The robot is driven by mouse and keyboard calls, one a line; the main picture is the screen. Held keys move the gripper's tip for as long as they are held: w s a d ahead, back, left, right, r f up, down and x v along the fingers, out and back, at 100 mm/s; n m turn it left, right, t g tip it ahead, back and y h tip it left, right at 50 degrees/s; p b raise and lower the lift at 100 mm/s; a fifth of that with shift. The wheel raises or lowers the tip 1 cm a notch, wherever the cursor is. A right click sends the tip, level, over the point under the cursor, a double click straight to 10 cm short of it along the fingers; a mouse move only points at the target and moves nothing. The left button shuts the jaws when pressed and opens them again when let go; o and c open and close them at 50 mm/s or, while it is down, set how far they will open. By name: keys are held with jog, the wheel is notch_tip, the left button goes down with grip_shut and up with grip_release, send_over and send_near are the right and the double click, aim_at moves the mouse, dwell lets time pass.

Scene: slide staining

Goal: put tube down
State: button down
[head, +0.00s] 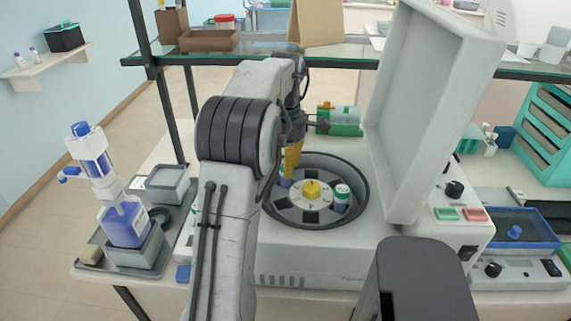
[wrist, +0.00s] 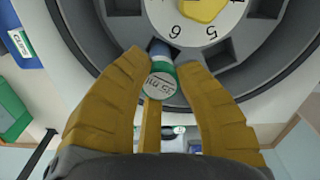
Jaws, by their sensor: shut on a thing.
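My gripper (head: 291,166) has its yellow fingers pointing down at the left side of the open centrifuge's rotor (head: 312,213). In the wrist view its fingers (wrist: 163,58) are shut around a tube (wrist: 161,85) with a green cap rim, a white top marked with a volume, and a blue part beyond. The tube is at a rotor slot beside the numbered white disc (wrist: 206,30). How deep it sits in the slot is hidden. A second tube (head: 342,194), with a green-and-white top, stands in a slot on the right of the rotor.
The centrifuge lid (head: 430,110) stands raised on the right. A green-and-teal device (head: 340,121) is behind the bowl. A blue-liquid dispenser bottle (head: 124,222) stands on a tray at left. A blue tray (head: 515,228) is at right.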

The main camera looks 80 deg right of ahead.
jog(key=shift+f, duration=0.25)
jog(key=c, duration=1)
grip_release()
notch_tip(320, 180, up, 13)
jog(key=p, duration=0.4)
jog(key=shift+w, duration=0.1)
